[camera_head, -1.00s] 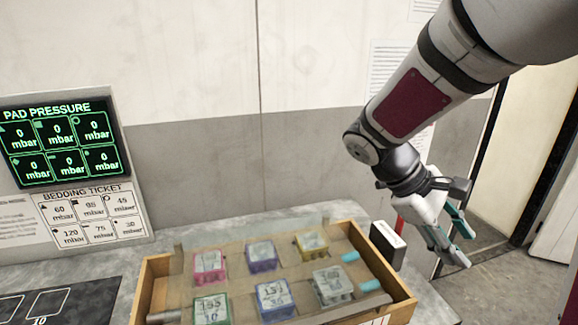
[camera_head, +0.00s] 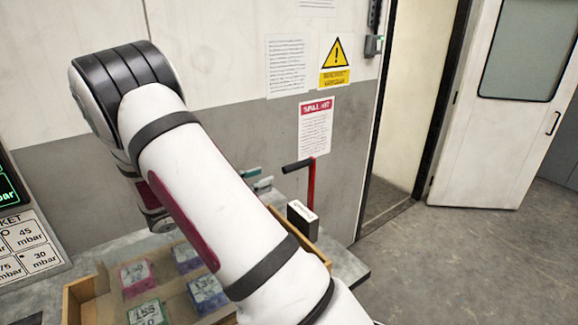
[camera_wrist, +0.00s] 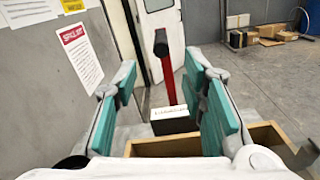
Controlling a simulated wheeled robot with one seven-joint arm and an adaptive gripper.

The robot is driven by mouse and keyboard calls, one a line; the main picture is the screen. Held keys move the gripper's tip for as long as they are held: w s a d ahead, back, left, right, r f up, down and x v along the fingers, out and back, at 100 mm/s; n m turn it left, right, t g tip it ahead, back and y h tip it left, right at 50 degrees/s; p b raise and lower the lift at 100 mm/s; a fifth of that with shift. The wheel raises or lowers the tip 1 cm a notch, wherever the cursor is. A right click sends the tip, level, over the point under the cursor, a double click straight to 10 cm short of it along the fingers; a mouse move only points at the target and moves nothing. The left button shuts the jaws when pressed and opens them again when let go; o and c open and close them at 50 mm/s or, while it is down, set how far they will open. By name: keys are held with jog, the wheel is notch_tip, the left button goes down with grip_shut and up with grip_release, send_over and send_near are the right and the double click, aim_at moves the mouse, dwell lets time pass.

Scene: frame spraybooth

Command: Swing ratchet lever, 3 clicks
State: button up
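The ratchet lever (camera_head: 311,187) is a red upright bar with a black grip that points left at its top. It stands by the back right of the wooden tray, beside a small black box with a white label (camera_head: 302,218). In the wrist view the lever (camera_wrist: 169,85) shows end-on with its black grip toward me, between my fingers in the picture. My gripper (camera_wrist: 165,100) is open, with teal pads apart and nothing between them. In the head view the teal fingertips of my gripper (camera_head: 257,180) show left of the lever; my arm hides the rest.
The wooden tray (camera_head: 82,290) holds several coloured, numbered blocks, partly hidden by my arm. A grey wall with notices stands close behind the lever. A doorway (camera_head: 410,100) and open floor (camera_head: 470,260) lie to the right. Cardboard boxes (camera_wrist: 265,35) stand far off.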

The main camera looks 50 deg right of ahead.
jog(key=p, duration=0.2)
send_near(311, 161)
jog(key=x, duration=0.3)
jog(key=w+x, duration=0.1)
jog(key=x, duration=0.1)
jog(key=shift+d+f, duration=0.2)
jog(key=shift+f, duration=0.1)
jog(key=shift+c, duration=0.3)
grip_shut()
